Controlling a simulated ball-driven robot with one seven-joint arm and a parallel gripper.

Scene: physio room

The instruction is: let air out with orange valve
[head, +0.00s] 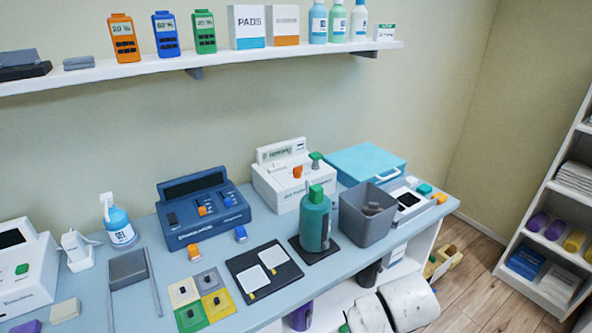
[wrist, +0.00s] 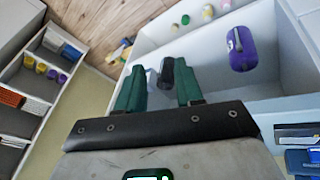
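An orange knob (head: 297,172), which looks like the orange valve, stands upright on the white device (head: 284,190) with a display at the back of the table. A green knob (head: 316,160) sits on the same device to its right. A smaller orange piece (head: 194,253) lies at the table front, before the dark blue console. My gripper (wrist: 160,92) shows in the wrist view with its two green fingers apart and nothing between them. It points toward a lower shelf, away from the white device. The valve is not in the wrist view.
A green bottle (head: 315,222) on a dark pad and a grey bin (head: 367,212) stand in front of the white device. The dark blue console (head: 202,208) is to its left, a teal case (head: 366,165) to its right. A purple object (wrist: 241,48) is by the lower shelf.

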